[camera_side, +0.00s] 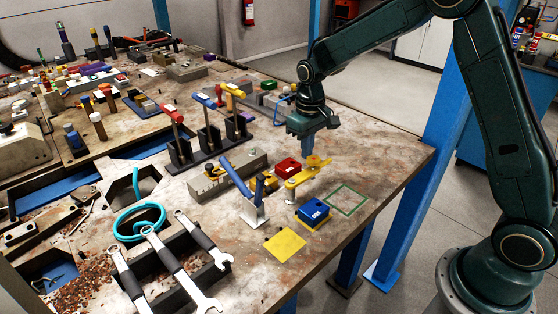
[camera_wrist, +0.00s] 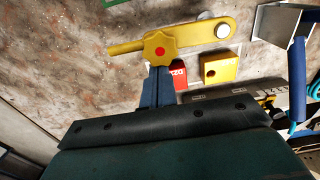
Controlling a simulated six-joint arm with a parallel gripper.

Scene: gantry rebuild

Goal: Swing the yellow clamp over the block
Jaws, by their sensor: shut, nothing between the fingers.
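The yellow clamp (camera_side: 306,174) stands on the bench, with its arm slanting down-left from a star knob to a post. In the wrist view the clamp (camera_wrist: 200,34) shows a red-centred knob, a thin handle to the left and a round pivot at the right. A red block (camera_side: 288,167) is behind the clamp in the side view; its edge also shows in the wrist view (camera_wrist: 179,75). A blue block (camera_side: 312,211) on a yellow base sits in front, apart from the clamp. My gripper (camera_side: 308,154) is shut and empty just above the knob; I cannot tell whether it touches.
A blue-handled toggle clamp (camera_side: 240,182) stands left of the yellow clamp. A yellow square (camera_side: 285,245) and a green outline (camera_side: 347,200) mark the bench near its front right edge. A grey holed block (camera_side: 225,175) and upright red, blue and yellow handles stand behind left.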

